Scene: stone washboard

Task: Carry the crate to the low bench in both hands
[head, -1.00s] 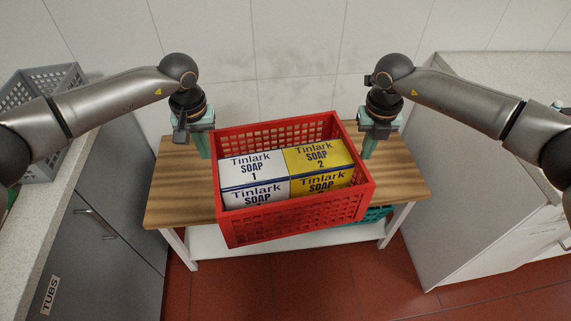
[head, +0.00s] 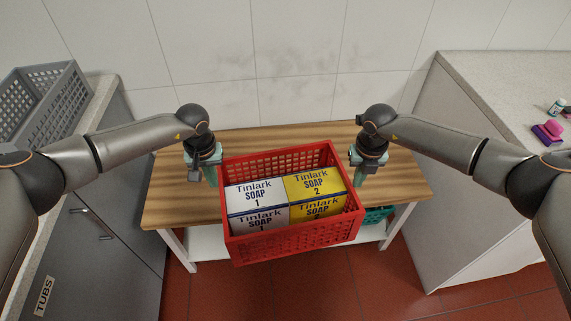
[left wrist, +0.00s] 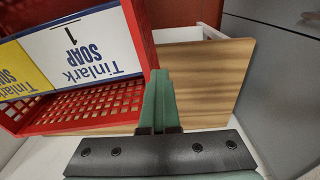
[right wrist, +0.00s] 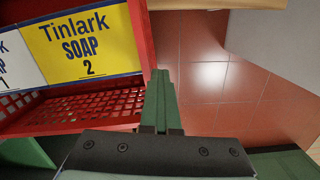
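The red crate (head: 295,240) holds white soap boxes (head: 257,196) marked 1 and yellow soap boxes (head: 314,184) marked 2. My left gripper (head: 212,178) is shut on the crate's left wall; that wall (left wrist: 138,30) runs into the fingers in the left wrist view. My right gripper (head: 357,178) is shut on the right wall (right wrist: 142,35). The fingertips are partly hidden.
A green crate (head: 376,215) sits on the bench's white lower shelf (head: 208,243). A grey cabinet with a grey crate (head: 40,105) stands left. A white counter (head: 480,95) stands right, with a pink and purple thing (head: 549,131) on it. Bench top behind the crate is bare.

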